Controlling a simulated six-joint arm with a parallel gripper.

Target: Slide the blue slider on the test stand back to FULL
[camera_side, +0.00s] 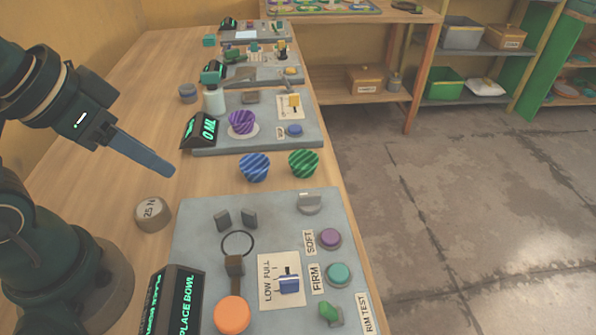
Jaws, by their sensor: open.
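The blue slider (289,284) sits on a white plate (270,262) marked LOW and FULL, on the grey test stand (205,235) at the front. The lettering runs up the plate's left edge, with FULL above LOW. The slider is at the plate's right side, around mid-height; I cannot tell its exact setting. My gripper (166,168) is at the upper left, above the wooden table and well apart from the slider. Its fingers overlap in this view, and nothing is held in them.
The stand also carries an orange button (232,314), purple (330,239) and teal (338,274) buttons, a green knob (331,313) and a PLACE BOWL display (175,300). A 25 N weight (152,213) stands left. Blue (254,167) and green (304,163) bowls stand behind.

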